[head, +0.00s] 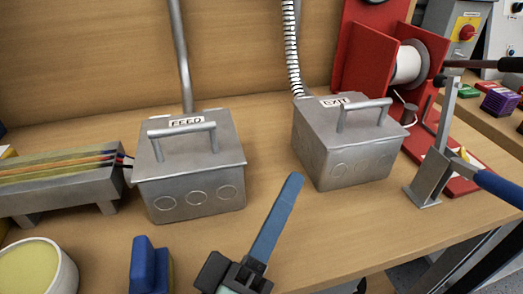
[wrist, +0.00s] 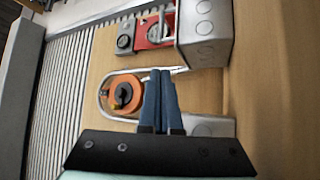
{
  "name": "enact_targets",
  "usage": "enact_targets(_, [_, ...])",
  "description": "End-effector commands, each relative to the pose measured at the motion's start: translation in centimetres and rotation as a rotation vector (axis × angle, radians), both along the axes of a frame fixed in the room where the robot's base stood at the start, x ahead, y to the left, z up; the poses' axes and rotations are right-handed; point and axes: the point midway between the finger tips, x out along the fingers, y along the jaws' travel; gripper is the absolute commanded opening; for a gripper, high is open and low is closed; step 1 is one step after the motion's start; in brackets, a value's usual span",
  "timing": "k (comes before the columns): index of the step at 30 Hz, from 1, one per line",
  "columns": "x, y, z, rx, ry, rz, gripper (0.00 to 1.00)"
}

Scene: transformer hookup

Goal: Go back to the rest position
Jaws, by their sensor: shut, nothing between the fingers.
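My gripper (head: 290,186) is in the lower middle of the head view, its long blue fingers pointing up and to the right. It is above the table, in front of the gap between the FEED box (head: 195,187) and the EXIT box (head: 350,155). In the wrist view, its two blue fingers (wrist: 162,76) lie together with nothing between them. Both grey boxes have lids with handles on top. The rest position itself is not marked in either view.
A grey tray (head: 70,190) of coloured wires stands at left, above a round tub (head: 35,268) and a blue block (head: 150,268). A red spool stand (head: 365,62) and a lever tool (head: 432,165) stand at right. The wrist view shows an orange disc (wrist: 124,95) beside the fingers.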

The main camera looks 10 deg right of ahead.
Motion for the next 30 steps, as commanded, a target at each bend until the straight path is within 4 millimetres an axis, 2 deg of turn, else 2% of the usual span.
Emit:
enact_targets(5, [0.4, 0.0, 0.4, 0.032, -0.020, 0.021, 0.00])
enact_targets(8, [1.5, 0.0, 1.3, 0.111, -0.071, 0.080, 0.00])
enact_targets(11, [3.1, 0.3, 3.2, 0.236, -0.160, 0.188, 0.00])
enact_targets(15, [5.3, 1.5, 7.5, 0.443, -0.326, 0.407, 0.00])
enact_targets(20, [6.2, 3.6, 14.1, 0.645, -0.520, 0.703, 0.00])
enact_targets(26, [4.3, 6.4, 22.5, 0.815, -0.712, 1.084, 0.00])
enact_targets(30, [1.3, 8.2, 27.7, 0.888, -0.808, 1.347, 0.00])
